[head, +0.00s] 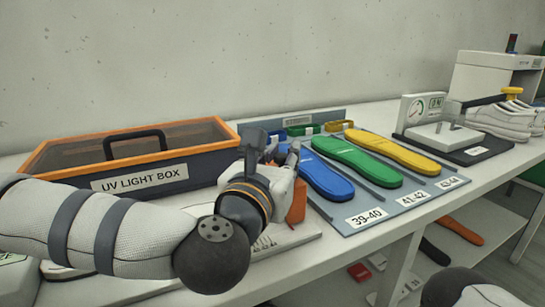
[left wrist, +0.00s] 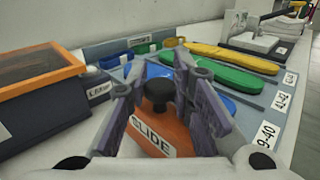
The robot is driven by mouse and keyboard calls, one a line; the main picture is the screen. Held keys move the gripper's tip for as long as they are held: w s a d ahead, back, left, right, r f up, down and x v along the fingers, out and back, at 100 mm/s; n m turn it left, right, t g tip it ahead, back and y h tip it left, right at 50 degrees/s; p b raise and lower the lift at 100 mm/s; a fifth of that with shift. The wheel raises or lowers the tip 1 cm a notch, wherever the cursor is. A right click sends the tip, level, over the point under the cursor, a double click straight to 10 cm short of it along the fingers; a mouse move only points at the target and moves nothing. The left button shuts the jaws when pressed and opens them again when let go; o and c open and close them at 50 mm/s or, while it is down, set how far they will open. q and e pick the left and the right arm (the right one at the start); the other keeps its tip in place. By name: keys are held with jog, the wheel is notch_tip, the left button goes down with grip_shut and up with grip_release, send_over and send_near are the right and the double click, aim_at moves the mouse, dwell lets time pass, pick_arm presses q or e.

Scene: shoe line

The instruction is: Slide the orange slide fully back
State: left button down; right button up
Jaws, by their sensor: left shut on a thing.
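The orange slide (head: 297,203) shows as a small orange patch beside my left gripper (head: 270,145) in the head view; the gripper and wrist hide most of it. In the left wrist view the slide (left wrist: 150,140) has a white label reading "SLIDE" and a black knob (left wrist: 157,90) standing upright on it. The fingers of my left gripper (left wrist: 160,72) are on both sides of the knob, shut on it. How far the slide is along its travel cannot be told. My right gripper is not in view.
The UV light box (head: 140,185) stands left of the gripper. Close on the right is a grey mat (head: 348,222) with blue (head: 322,176), green (head: 360,162) and yellow (head: 405,157) insoles. A gauge stand (head: 440,135) and white shoes (head: 500,120) are farther right.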

pick_arm(q)
jog(key=shift+w, duration=0.1)
jog(key=c, duration=1.7)
grip_release()
jog(key=shift+o, duration=1.3)
jog(key=shift+w+d+f, duration=0.1)
jog(key=shift+w+d, duration=0.1)
jog(key=shift+d, duration=0.05)
jog(key=shift+s, duration=0.15)
jog(key=v, duration=0.7)
jog(key=shift+s+a, duration=0.2)
jog(key=shift+a, duration=0.05)
